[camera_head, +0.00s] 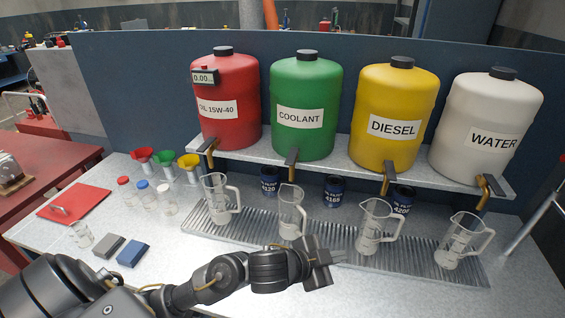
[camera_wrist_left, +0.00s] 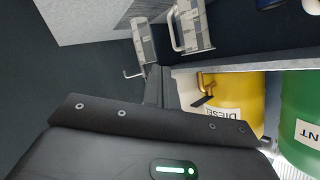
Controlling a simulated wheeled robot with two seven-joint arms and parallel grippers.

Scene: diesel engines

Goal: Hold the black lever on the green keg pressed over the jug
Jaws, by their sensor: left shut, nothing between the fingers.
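The green keg (camera_head: 306,90) labelled COOLANT stands on the raised shelf; part of it shows at the right edge of the left wrist view (camera_wrist_left: 302,100). Its black lever (camera_head: 292,156) is on the tap at the shelf's front edge. A clear jug (camera_head: 290,215) with a handle stands upright on the grated tray below it. My left gripper (camera_head: 341,256) is shut and empty, in front of the tray, right of and nearer than that jug, well below the lever. Its fingers (camera_wrist_left: 160,87) point away from the green keg in the wrist view. My right gripper is out of view.
Red (camera_head: 225,85), yellow (camera_head: 396,120) and white (camera_head: 485,130) kegs share the shelf (camera_head: 345,152). Other jugs (camera_head: 217,200) (camera_head: 373,228) (camera_head: 460,240) stand on the grated tray (camera_head: 330,250). Dark cans (camera_head: 333,190) sit behind. Funnels and small bottles are at left.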

